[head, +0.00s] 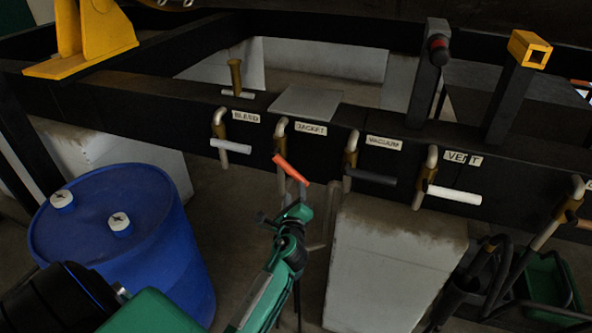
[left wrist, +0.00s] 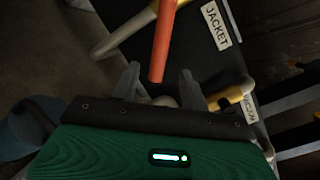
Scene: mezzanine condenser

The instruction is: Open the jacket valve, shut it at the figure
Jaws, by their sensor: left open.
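The jacket valve has an orange lever handle (head: 291,170) on a pipe below the JACKET label (head: 311,129). In the head view the handle slants down to the right. My left gripper (head: 294,190) is just below its lower end. In the left wrist view the orange handle (left wrist: 162,40) comes down from the top and its end lies between the tips of the open left gripper (left wrist: 158,80), with gaps on both sides. The JACKET label (left wrist: 216,25) is to its right. No readable figure shows. My right gripper is not in view.
A grey plate (head: 305,103) lies on the black beam. A blue drum (head: 165,240) stands left, a pale block (head: 385,270) right below.

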